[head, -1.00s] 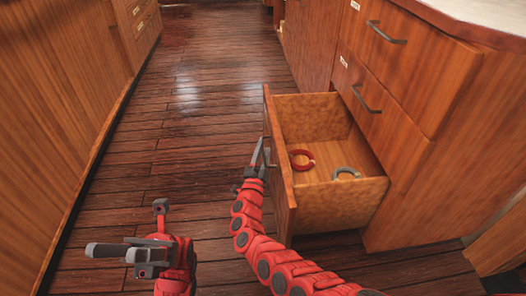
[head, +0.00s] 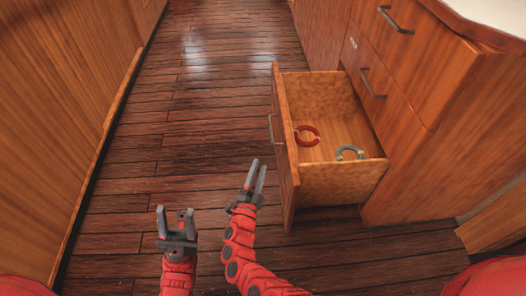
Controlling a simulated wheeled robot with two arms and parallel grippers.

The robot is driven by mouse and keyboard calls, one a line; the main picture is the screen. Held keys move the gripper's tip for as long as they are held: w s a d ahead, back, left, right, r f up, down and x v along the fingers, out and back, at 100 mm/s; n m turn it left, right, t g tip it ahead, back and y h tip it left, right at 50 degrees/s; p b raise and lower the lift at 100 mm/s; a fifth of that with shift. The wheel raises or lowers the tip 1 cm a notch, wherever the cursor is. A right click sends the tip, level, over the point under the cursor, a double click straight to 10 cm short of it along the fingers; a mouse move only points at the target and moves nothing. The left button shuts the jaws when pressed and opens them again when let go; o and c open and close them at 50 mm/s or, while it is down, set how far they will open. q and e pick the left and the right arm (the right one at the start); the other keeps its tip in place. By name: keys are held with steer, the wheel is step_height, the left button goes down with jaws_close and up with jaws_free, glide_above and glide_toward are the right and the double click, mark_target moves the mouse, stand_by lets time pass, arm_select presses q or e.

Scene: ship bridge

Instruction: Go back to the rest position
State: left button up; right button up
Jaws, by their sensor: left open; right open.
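My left gripper (head: 176,226) is open and empty above the floor at the bottom left of centre, its fingers pointing up in the picture. My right gripper (head: 254,178) is open and empty just left of the open drawer (head: 342,184). A gap of floor shows between its fingers and the drawer's front handle (head: 272,130). A red ring (head: 307,136) and a grey ring (head: 349,153), each with a gap in it, lie inside the drawer.
The drawer sticks out from a wooden cabinet (head: 420,130) on the right, with closed drawers above it. Another wooden cabinet wall (head: 70,110) runs along the left. The plank floor (head: 200,110) between them is clear ahead.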

steer(key=shift+s+a+f, duration=0.15)
steer(key=shift+s+a, duration=0.05)
steer(key=shift+s, duration=0.35)
